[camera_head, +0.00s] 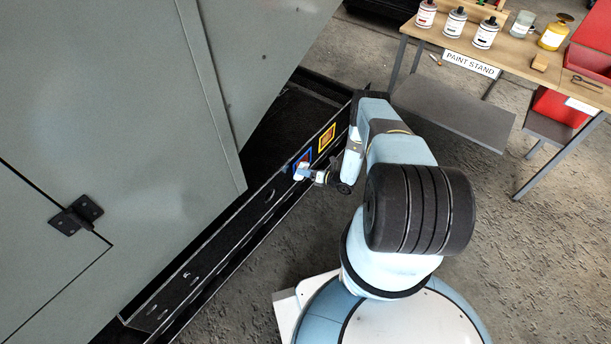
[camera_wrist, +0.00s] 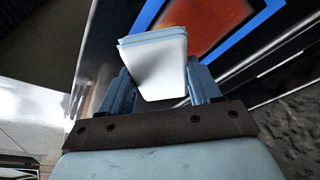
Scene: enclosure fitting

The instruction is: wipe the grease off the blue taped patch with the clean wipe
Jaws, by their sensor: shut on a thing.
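The blue taped patch (camera_wrist: 240,44) shows in the wrist view as a blue tape border around a reddish-brown area on a dark panel. In the head view the blue patch (camera_head: 306,158) is small and partly hidden by my gripper. My gripper (camera_wrist: 159,85) is shut on a white and light-blue folded wipe (camera_wrist: 163,66). The wipe, also in the head view (camera_head: 301,171), is over or just in front of the patch's lower left part. I cannot tell whether it touches the panel. Grease cannot be told apart from the reddish surface.
A yellow taped patch (camera_head: 327,137) is on the same dark panel (camera_head: 262,203), up and right of the blue one. A large grey cabinet door (camera_head: 120,110) stands at left. The paint stand table (camera_head: 510,52) with cans is at upper right. Bare floor (camera_head: 235,290) lies below.

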